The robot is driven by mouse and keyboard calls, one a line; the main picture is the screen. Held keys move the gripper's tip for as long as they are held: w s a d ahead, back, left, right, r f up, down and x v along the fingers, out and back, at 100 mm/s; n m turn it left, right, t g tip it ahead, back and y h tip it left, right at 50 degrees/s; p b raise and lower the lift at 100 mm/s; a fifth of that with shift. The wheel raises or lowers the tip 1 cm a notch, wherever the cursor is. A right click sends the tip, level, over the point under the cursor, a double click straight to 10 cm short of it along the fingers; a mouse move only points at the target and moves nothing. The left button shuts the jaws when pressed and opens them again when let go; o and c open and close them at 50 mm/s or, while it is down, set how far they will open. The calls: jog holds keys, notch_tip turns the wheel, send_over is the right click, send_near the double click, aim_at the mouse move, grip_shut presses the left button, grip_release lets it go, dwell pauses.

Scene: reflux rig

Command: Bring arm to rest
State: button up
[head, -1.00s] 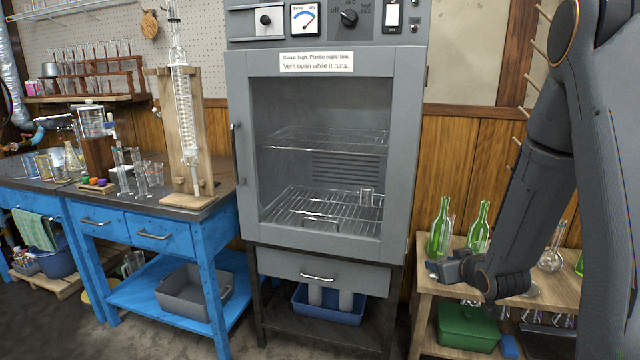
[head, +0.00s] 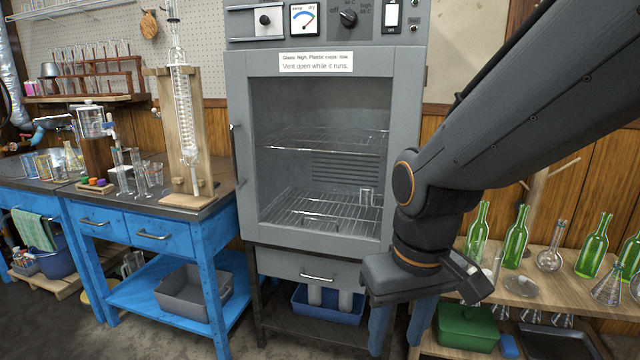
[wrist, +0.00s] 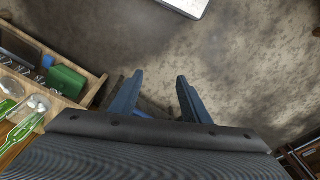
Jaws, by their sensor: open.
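My arm reaches in from the upper right of the head view and bends down in front of the cabinet's right edge. My gripper (head: 397,328) points down at its end, to the left of the wooden bench. In the wrist view my gripper (wrist: 158,88) has its two blue fingers spread apart. The fingers touch nothing that I can see.
The grey drying cabinet (head: 410,150) has its glass door shut. The wooden bench (head: 560,308) on the right holds green bottles (head: 517,238) and flasks, with a green box (head: 468,328) below. A blue table (head: 212,240) with glassware stands left.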

jog(key=s+a+r+g+p, duration=0.1)
jog(key=s+a+r, duration=0.1)
jog(key=s, duration=0.3)
jog(key=d+r+m+p, duration=0.2)
jog(key=d+r+p, duration=0.8)
jog(key=p, duration=0.8)
jog(key=shift+w+m+h, duration=0.2)
jog(key=shift+m+h, duration=0.1)
jog(key=shift+m, duration=0.1)
